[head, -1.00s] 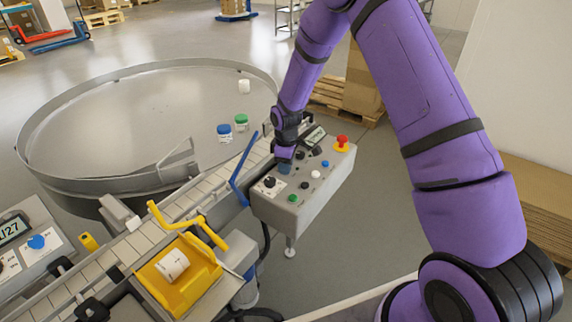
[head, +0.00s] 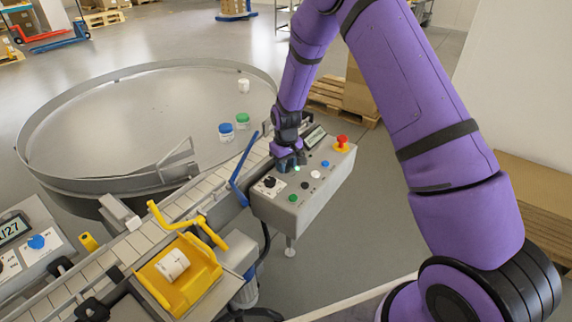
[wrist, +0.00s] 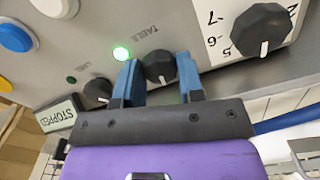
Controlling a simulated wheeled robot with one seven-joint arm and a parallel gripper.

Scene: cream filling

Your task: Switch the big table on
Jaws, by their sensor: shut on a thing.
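The big round table (head: 95,125) is a grey, rimmed disc at left in the head view, with a blue-lidded jar (head: 226,132), a green-lidded jar (head: 243,121) and a white jar (head: 243,86) on it. The grey control box (head: 275,208) stands to its right. In the wrist view, the black knob marked TABLE (wrist: 160,68) sits between the blue fingers of my gripper (wrist: 158,60), which is shut on it. A green lamp (wrist: 121,53) beside this knob is lit. My gripper (head: 289,163) hides the knob in the head view.
A red emergency button (head: 342,142) stands at the box's far end. A numbered black dial (wrist: 263,32) and a smaller LABEL knob (wrist: 97,92) flank the TABLE knob. A display (wrist: 57,115) reads STOPPED. A conveyor (head: 150,235) with a yellow chute runs in front.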

